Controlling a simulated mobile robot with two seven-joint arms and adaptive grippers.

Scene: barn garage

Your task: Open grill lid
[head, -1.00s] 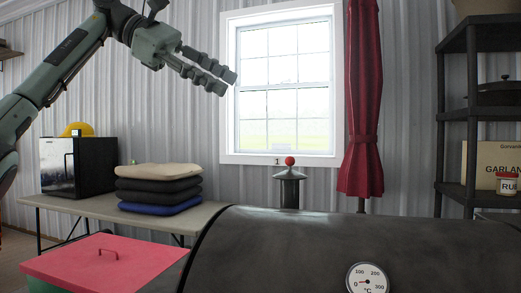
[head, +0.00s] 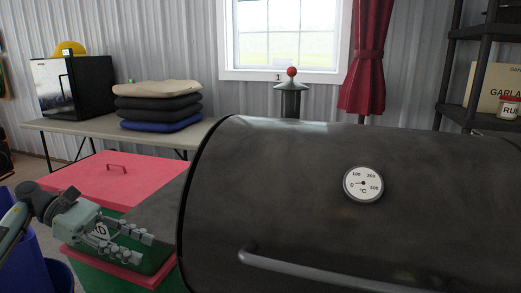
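The black grill lid (head: 300,180) fills the lower right of the head view and looks shut. A round thermometer (head: 363,184) sits on its front. The grey bar handle (head: 330,279) runs along the lid's lower front, partly cut off by the frame's bottom edge. My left gripper (head: 145,248) is at lower left, left of the lid and apart from the handle. Its fingers point right, are spread, and hold nothing. My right gripper is not in view.
A green box with a pink-red lid (head: 95,175) stands behind my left gripper. A blue bin (head: 30,240) is at far left. A table (head: 75,128) with stacked cushions (head: 158,105) and a black appliance (head: 72,86) is behind. A dark shelf (head: 465,115) stands at right.

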